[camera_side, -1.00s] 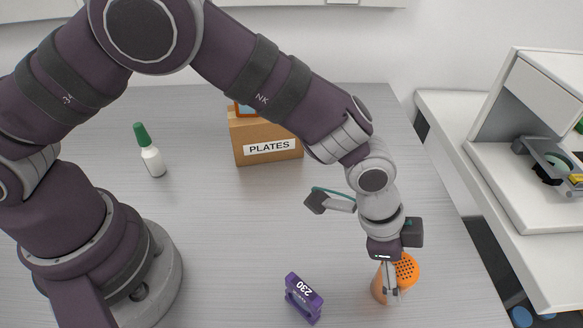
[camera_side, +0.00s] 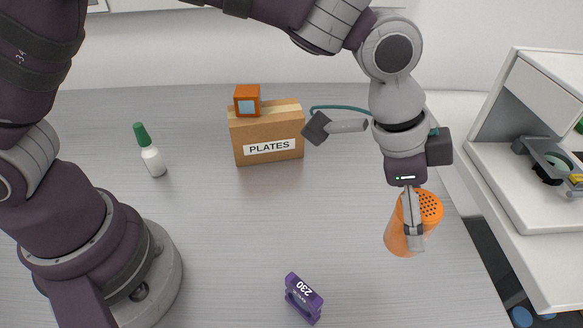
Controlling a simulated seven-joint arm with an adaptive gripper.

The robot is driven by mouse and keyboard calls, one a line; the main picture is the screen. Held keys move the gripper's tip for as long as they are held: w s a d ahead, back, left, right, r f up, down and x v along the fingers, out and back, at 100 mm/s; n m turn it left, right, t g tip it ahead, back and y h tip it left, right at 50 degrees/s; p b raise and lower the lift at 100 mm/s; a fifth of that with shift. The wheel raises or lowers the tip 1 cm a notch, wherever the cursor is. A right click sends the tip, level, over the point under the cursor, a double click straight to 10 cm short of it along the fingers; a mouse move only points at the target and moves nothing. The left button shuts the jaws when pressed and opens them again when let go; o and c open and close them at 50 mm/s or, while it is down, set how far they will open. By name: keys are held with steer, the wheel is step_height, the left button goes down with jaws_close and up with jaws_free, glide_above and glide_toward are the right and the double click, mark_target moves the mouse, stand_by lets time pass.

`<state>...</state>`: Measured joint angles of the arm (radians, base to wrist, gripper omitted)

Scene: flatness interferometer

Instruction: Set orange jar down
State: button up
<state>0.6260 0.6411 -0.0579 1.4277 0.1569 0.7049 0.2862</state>
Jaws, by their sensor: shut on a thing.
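The orange jar (camera_side: 397,240) has a perforated orange lid and a translucent orange body. It is at the right of the table, tilted in the picture, and appears raised above the tabletop. My gripper (camera_side: 414,240) points down and is shut on the jar, with a finger across its near side. The far finger is hidden behind the jar. The grey table (camera_side: 230,230) has bare surface below and to the left of the jar.
A purple block marked 230 (camera_side: 303,298) lies at the front. A cardboard box marked PLATES (camera_side: 268,140) carries an orange cube (camera_side: 247,101). A green-capped white bottle (camera_side: 152,160) stands at the left. A white instrument (camera_side: 520,190) stands beyond the table's right edge. The middle is clear.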

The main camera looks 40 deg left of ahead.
steer(key=w+a+f+n+t+y, duration=0.15)
steer(key=w+a+n, duration=0.45)
steer(key=a, duration=0.6)
steer(key=f, duration=0.5)
steer(key=w+f, duration=0.1)
steer(key=f, duration=0.2)
steer(key=shift+a, duration=0.2)
steer(key=shift+f, duration=0.15)
steer(key=o, duration=1.2)
steer(key=v, duration=1.2)
steer(key=s+a+r+n+t+y, duration=0.1)
steer(key=s+a+r+n, duration=0.2)
steer(key=s+a, duration=0.2)
steer(key=s+a+r+n+t+y, duration=0.1)
steer(key=s+a+r+n, duration=0.2)
steer(key=s, duration=0.6)
steer(key=a, duration=0.2)
steer(key=shift+a+r, duration=0.4)
